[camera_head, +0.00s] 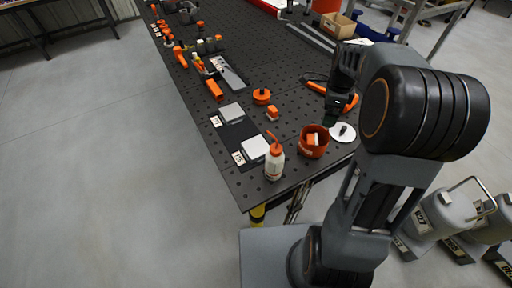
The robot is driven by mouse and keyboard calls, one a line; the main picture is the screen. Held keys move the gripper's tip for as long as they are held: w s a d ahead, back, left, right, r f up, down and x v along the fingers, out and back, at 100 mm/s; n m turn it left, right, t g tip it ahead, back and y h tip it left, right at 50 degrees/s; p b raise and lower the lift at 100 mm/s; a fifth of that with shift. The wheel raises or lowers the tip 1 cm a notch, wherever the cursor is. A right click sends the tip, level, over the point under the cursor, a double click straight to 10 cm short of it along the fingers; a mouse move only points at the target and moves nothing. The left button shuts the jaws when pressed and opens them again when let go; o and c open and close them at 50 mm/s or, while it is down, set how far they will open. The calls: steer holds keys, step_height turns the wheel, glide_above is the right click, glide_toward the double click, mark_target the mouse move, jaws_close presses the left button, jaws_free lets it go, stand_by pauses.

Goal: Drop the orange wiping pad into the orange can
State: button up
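The orange can (309,150) stands upright and open near the front right corner of the perforated black table. A small orange piece with a pale edge (313,139) shows inside its mouth; it looks like the wiping pad, but I cannot tell for sure. Another small orange block (272,113) lies on the table, left of and behind the can. My black gripper (331,119) points down above the table, behind and right of the can and apart from it. Its fingers are dark and small, and I see nothing held; whether they are open is unclear.
A white round lid (343,132) lies right of the can. Two pale square plates (255,148) (232,111), an orange round piece (262,96) and an orange-handled tool (345,99) lie nearby.

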step_height(320, 180, up, 8)
steer(key=shift+r, duration=0.15)
stand_by(0.7)
steer(key=s+a+f+n+t, duration=0.2)
steer(key=s+a+n, duration=0.3)
steer(key=s+n, duration=0.3)
steer(key=s+a+f+n+t, duration=0.2)
steer(key=s+a+n, duration=0.3)
steer(key=n, duration=0.9)
steer(key=s, duration=0.3)
steer(key=shift+a+t, duration=0.3)
steer(key=shift+a, duration=0.05)
steer(key=shift+c, duration=0.2)
